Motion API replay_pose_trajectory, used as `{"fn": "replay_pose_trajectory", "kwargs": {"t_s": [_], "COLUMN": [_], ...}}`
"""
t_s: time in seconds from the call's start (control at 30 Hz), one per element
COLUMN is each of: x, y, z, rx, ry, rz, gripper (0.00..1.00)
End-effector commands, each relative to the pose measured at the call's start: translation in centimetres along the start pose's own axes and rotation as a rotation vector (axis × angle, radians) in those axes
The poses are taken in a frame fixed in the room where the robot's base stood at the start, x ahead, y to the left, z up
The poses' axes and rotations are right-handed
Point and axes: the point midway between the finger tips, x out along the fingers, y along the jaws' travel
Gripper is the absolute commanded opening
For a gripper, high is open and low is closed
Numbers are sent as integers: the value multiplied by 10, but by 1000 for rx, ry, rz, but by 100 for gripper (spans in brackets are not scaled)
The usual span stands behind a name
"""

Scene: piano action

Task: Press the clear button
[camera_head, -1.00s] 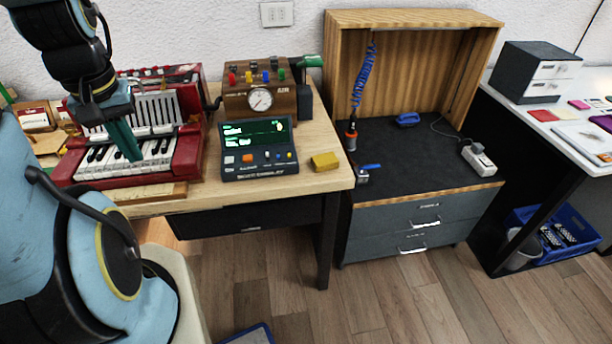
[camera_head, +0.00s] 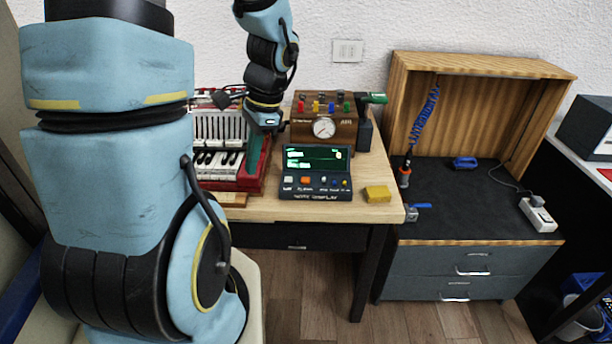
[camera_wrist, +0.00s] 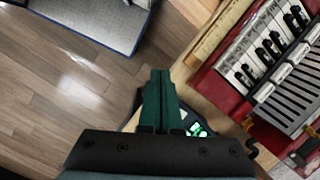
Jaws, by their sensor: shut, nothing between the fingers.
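The display device (camera_head: 315,190) is a dark box with a lit green screen (camera_head: 312,158), standing on the wooden bench. Its lower panel carries a white button (camera_head: 289,180), an orange button (camera_head: 304,180) and several small coloured knobs. The labels are too small to read surely, so I cannot tell which is the clear button. My gripper (camera_head: 254,168) has green fingers, shut and empty, pointing down at the right end of the red keyboard, left of the device. In the wrist view the fingers (camera_wrist: 160,80) hide most of the device; a bit of green screen (camera_wrist: 196,129) shows beside them.
The red keyboard instrument (camera_head: 222,182) stands close at the left. A wooden gauge box (camera_head: 324,132) is behind the device, and a yellow block (camera_head: 377,194) lies to its right. The bench (camera_head: 345,211) is bare in front of the device.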

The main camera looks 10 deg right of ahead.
Motion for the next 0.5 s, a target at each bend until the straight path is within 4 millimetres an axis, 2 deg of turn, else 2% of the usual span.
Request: {"fn": "replay_pose_trajectory", "kwargs": {"t_s": [0.03,0.1,0.2,0.33,0.4,0.5], "x": [-2,-3,-5,-10,-12,-14], "y": [-4,-15,-28,-38,-41,-42], "z": [-17,-40,-79,-126,-146,-162], "rx": [245,586,1003,1389,1519,1624], "ry": [-75,-187,-340,-509,-576,-634], "rz": [-25,-69,-131,-201,-228,-253], "gripper": [0,0,0,0,0,0]}}
